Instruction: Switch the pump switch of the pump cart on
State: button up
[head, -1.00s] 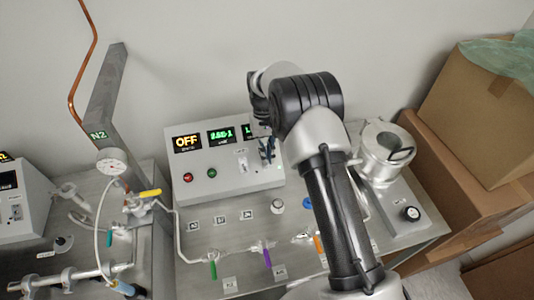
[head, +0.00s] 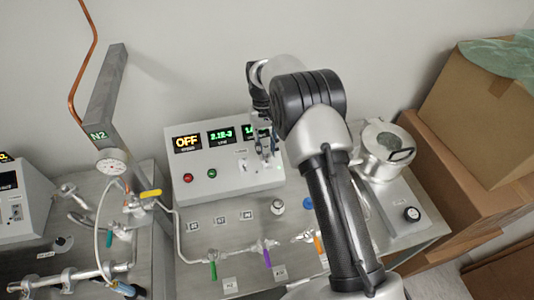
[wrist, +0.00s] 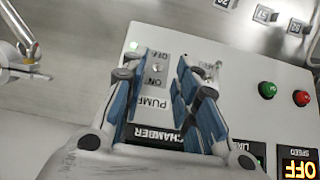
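The pump cart's control box (head: 225,185) stands against the wall, with a lit panel reading "OFF" and green number displays. The pump switch (wrist: 157,68) is on a small plate marked ON, beside the printed word PUMP, which appears upside down in the wrist view. My gripper (wrist: 160,62) is open, its blue-padded fingers on either side of the switch plate. I cannot tell whether a finger touches the switch. In the head view my gripper (head: 266,155) is in front of the right part of the box and hides the switch there.
A red button (head: 187,178) and a green button (head: 211,173) sit on the box's left. Coloured valve handles, such as the purple one (head: 267,257), line the cart top in front. Cardboard boxes (head: 480,120) stand at the right.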

jog(key=v, duration=0.9)
jog(key=shift+r, duration=0.15)
